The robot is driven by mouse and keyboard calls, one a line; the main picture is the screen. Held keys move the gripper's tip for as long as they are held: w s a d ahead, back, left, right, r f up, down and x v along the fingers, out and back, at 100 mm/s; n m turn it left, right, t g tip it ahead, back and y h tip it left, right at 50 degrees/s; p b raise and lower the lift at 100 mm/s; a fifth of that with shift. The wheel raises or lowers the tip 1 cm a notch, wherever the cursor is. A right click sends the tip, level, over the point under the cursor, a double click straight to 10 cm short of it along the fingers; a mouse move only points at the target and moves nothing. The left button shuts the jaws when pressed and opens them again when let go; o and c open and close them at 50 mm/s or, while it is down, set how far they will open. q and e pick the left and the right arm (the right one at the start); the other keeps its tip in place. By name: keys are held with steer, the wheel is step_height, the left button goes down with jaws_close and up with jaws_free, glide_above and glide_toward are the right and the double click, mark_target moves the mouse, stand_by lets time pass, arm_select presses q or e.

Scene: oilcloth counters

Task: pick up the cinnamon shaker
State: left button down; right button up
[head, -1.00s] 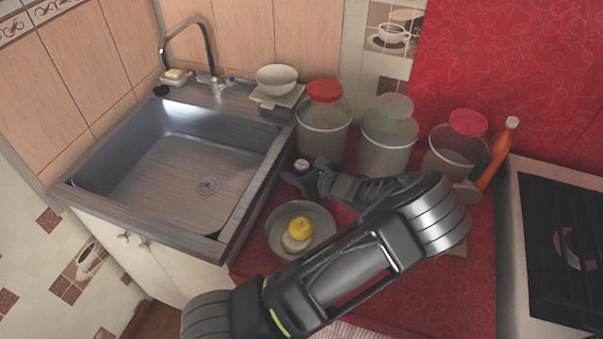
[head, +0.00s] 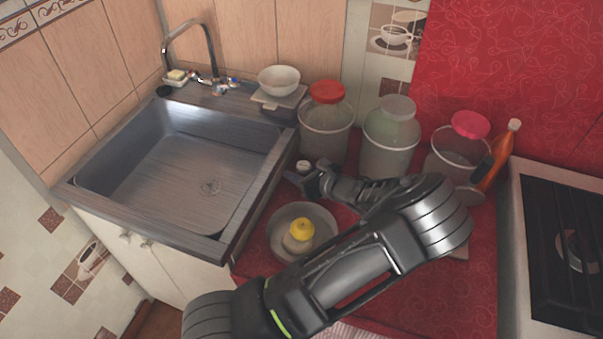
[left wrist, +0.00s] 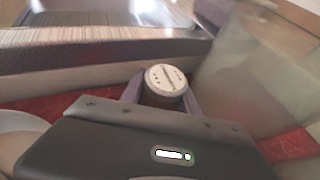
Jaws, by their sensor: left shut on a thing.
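The cinnamon shaker shows a round white lid with small holes (left wrist: 167,79) in the left wrist view, with a dark body below it. In the head view its pale top (head: 303,165) shows at the end of my left arm, near the sink's right edge. My left gripper (head: 300,176) is shut on the shaker, with a finger on each side of it in the left wrist view (left wrist: 163,95). The shaker's lower part is hidden by the gripper, and I cannot tell whether it touches the counter. My right gripper is not in view.
A metal sink (head: 180,170) lies to the left. Large jars with a red lid (head: 326,125), a pale lid (head: 390,140) and a pink lid (head: 455,155) stand behind my arm. A bowl (head: 275,235) holds a yellow-topped item (head: 301,230). An orange bottle (head: 497,155) stands by the stove (head: 570,240).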

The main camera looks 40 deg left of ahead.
arm_select(q)
step_height(320, 180, up, 10)
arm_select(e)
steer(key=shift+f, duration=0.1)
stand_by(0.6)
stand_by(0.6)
